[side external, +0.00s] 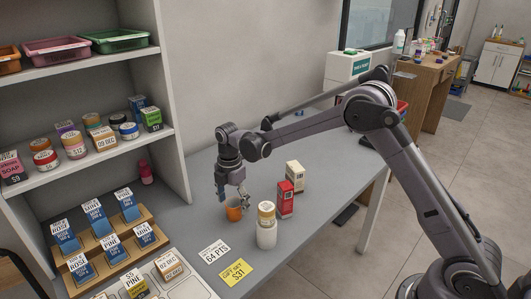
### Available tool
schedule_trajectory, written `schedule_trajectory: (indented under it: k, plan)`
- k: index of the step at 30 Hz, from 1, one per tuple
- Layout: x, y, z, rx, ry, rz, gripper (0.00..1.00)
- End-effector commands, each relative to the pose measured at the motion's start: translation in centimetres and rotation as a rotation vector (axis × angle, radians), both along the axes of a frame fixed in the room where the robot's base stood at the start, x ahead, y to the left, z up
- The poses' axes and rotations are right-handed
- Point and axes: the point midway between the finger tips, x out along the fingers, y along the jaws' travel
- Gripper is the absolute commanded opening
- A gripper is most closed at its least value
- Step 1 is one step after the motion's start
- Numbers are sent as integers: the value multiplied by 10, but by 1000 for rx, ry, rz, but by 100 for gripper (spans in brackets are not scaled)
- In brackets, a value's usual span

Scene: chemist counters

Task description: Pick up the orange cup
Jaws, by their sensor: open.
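The orange cup (235,212) stands on the grey counter (300,226), left of a white jar with a tan lid. My gripper (232,203) points down right over the cup, with its fingers open at the cup's upper part. A finger hangs at the left of the cup and another at its right. The fingers hide part of the cup's top. I cannot tell whether they touch it.
The white jar (267,236) with a tan lid (266,209) stands close on the right. A red box (285,199) and a cream box (295,175) stand behind it. Price cards (236,272) lie in front. Shelves (115,153) with goods rise on the left.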

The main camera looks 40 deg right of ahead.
Motion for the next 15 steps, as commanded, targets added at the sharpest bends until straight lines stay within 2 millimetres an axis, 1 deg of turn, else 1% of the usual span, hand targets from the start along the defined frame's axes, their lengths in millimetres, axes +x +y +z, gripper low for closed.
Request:
schedule_trajectory:
  k: [1, 3, 6, 9, 15]
  plan:
    - [0, -2, -8, 0, 0, -1, 75]
    - [0, -2, -17, 0, 0, 0, 75]
    - [0, -2, -26, 0, -1, 1, 75]
    - [0, -2, -30, 0, -1, 1, 75]
    - [0, -1, -30, 0, -1, 1, 75]
